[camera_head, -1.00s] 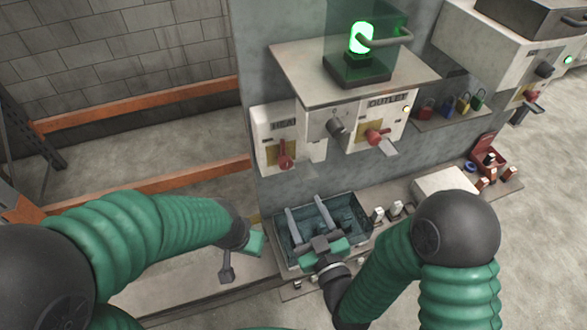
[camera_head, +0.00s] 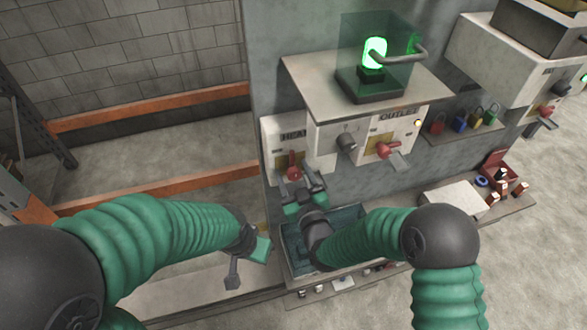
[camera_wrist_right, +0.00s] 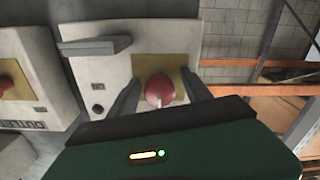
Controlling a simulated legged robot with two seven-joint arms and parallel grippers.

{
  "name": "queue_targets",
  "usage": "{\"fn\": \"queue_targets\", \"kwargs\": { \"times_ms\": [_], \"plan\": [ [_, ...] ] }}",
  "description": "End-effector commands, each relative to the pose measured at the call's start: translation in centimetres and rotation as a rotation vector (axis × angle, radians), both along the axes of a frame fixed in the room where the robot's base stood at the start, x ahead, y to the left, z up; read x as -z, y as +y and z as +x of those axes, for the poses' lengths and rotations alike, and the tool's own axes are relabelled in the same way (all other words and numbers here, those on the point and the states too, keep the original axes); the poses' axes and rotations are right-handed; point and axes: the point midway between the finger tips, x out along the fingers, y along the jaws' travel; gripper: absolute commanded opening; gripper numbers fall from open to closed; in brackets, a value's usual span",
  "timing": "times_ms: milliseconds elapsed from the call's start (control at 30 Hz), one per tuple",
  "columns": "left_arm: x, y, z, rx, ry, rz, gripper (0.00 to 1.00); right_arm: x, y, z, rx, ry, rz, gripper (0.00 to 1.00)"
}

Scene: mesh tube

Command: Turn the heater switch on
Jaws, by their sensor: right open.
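The heater switch (camera_head: 292,167) is a red lever on a yellow plate, on the pale box lettered "HEA…" at the left of the wall panel. In the right wrist view the red knob (camera_wrist_right: 160,90) shows between my two fingers, with a visible gap on each side. My right gripper (camera_head: 304,182) is open, just below and in front of the switch, and partly hides the box's lower part. Its fingers also show in the wrist view (camera_wrist_right: 160,92). My left gripper (camera_head: 247,262) hangs low at the left, away from the switch; its jaw opening is unclear.
A shelf above holds a green lamp (camera_head: 374,52) under a clear cover. A teal bin (camera_head: 290,250) lies below my right arm. Coloured padlocks (camera_head: 460,122) stand farther right.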

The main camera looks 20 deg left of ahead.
Motion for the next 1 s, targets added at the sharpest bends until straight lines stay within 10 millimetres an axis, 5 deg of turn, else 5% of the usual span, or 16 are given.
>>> {"fn": "queue_targets", "kwargs": {
  "times_ms": [200, 633, 1000],
  "plan": [
    [0.03, 0.0, -0.01, 0.0, 0.0, 0.0, 0.0, 0.06, -0.01, 0.1, 0.0, 0.0, 0.0, 0.57],
    [0.03, 0.0, 0.0, 0.0, 0.0, 0.0, 0.0, 0.06, 0.02, 0.13, 0.001, -0.001, -0.001, 0.01],
    [0.79, 0.0, -0.01, 0.0, 0.0, 0.0, 0.0, 0.25, 0.03, 0.11, 0.0, 0.023, 0.034, 0.0]
  ]
}}
